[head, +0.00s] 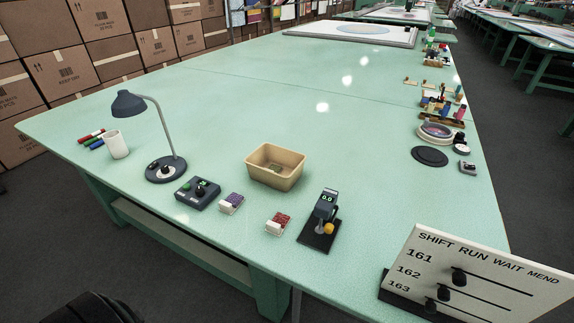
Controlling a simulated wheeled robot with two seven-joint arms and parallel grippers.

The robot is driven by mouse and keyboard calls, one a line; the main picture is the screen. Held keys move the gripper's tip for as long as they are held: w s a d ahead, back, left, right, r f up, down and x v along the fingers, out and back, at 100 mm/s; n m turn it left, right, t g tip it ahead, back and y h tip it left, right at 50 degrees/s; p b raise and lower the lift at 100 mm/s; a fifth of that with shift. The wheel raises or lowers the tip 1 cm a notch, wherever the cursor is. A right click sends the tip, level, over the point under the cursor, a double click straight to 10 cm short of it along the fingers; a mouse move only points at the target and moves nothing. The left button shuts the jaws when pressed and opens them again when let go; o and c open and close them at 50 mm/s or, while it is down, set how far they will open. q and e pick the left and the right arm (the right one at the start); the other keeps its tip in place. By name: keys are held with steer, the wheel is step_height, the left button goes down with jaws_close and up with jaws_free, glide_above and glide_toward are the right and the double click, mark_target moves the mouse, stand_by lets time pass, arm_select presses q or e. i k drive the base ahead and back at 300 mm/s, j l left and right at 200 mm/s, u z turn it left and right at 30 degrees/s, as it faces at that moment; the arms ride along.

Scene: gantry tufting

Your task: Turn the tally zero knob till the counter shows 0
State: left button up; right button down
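I cannot tell whether this is the zero knob. Neither gripper is in view, and nothing is seen touching the device.
The green table (230,110) is mostly clear behind. A shift board (470,275) stands front right.

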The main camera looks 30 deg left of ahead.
mark_target(200, 191)
steer(key=u, duration=1.65)
